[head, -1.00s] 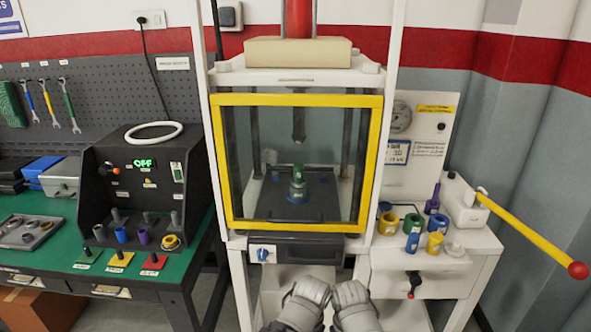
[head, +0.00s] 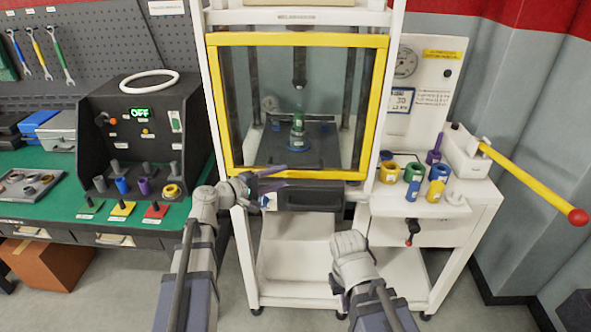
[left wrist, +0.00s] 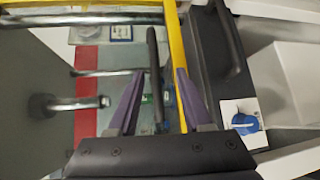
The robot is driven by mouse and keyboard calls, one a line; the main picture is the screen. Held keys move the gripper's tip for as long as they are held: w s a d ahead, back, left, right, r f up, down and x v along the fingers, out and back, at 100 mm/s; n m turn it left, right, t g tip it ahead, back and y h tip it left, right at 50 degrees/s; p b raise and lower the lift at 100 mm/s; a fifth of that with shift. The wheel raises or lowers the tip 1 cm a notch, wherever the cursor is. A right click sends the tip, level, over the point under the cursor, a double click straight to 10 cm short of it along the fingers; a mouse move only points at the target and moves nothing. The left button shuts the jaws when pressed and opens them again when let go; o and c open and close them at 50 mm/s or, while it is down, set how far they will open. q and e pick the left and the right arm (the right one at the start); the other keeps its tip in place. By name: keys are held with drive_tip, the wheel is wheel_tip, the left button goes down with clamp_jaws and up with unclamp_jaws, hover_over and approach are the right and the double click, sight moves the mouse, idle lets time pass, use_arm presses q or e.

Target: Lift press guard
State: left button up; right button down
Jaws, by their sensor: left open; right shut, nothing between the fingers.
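The press guard is a clear panel in a yellow frame (head: 377,110), lowered in front of the press bed. My left gripper (head: 278,180) is at the guard's lower left edge, with its purple fingers apart. In the left wrist view the open fingers (left wrist: 152,88) lie either side of a black handle-like bar (left wrist: 154,70); contact cannot be told. The yellow frame (left wrist: 178,55) runs close to the right finger there. My right gripper (head: 349,243) is shut and empty, below and in front of the press. Behind the panel a green-topped part (head: 298,122) stands on the bed.
Below the guard are a dark front (head: 315,197) and a blue knob (left wrist: 245,123), close to my left gripper. A yellow lever with a red ball (head: 530,180) sticks out right. Coloured cups (head: 413,172) stand on the right shelf. A green bench with a tester (head: 145,130) is left.

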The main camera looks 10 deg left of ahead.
sight(293, 169)
use_arm(q)
drive_tip(key=shift+t, duration=0.3)
drive_tip(key=shift+w+a+r+b+x, duration=0.1)
drive_tip(key=shift+b+x, duration=0.1)
drive_tip(key=shift+x, duration=1.05)
drive_tip(key=shift+w+a+r+b+x, duration=0.1)
drive_tip(key=shift+b+x, duration=0.05)
drive_tip(key=shift+x, duration=1.1)
drive_tip(key=shift+w+a+r+b+x, duration=0.1)
drive_tip(key=shift+b+x, duration=0.1)
drive_tip(key=shift+x, duration=1.05)
clamp_jaws()
